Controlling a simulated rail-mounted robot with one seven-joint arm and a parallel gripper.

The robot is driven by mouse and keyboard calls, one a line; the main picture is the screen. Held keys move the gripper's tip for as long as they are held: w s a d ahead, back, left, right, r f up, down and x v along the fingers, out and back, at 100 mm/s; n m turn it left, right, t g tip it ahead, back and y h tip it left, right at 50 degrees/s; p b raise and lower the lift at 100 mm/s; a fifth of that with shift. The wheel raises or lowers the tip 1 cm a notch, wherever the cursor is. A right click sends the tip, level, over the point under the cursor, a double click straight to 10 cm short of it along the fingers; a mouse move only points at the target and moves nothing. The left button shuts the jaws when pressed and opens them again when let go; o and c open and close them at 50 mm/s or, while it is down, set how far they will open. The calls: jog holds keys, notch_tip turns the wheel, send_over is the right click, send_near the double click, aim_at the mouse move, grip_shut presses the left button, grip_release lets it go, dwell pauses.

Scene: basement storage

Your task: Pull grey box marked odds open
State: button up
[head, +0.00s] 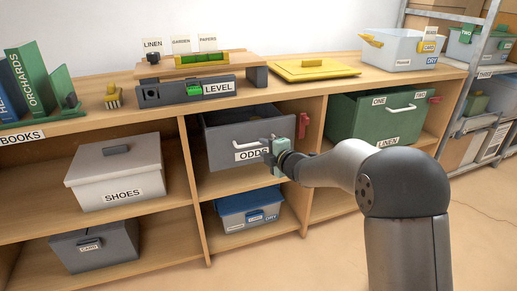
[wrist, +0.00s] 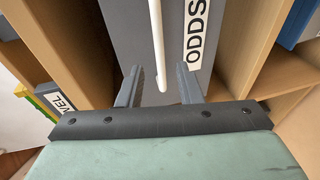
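The grey box marked ODDS (head: 228,142) sits in the upper middle compartment of the wooden shelf. Its front carries a white ODDS label and a white bar handle. In the wrist view the grey front (wrist: 133,25), the label (wrist: 196,38) and the handle (wrist: 157,40) show close up. My gripper (head: 268,150) is at the right part of the box front and partly hides the handle in the head view. In the wrist view its two fingers (wrist: 159,84) are apart, one on each side of the handle, with visible gaps.
A green box marked LINEN (head: 372,118) is in the compartment to the right. A blue-lidded box (head: 248,205) stands below, and a SHOES box (head: 115,172) to the left. A level (head: 187,91) and a yellow lid (head: 315,70) lie on top. Wooden dividers flank the grey box.

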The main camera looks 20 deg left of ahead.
aim_at(257, 144)
jog(key=shift+x, duration=2.3)
grip_shut()
jog(key=shift+s+d, duration=0.1)
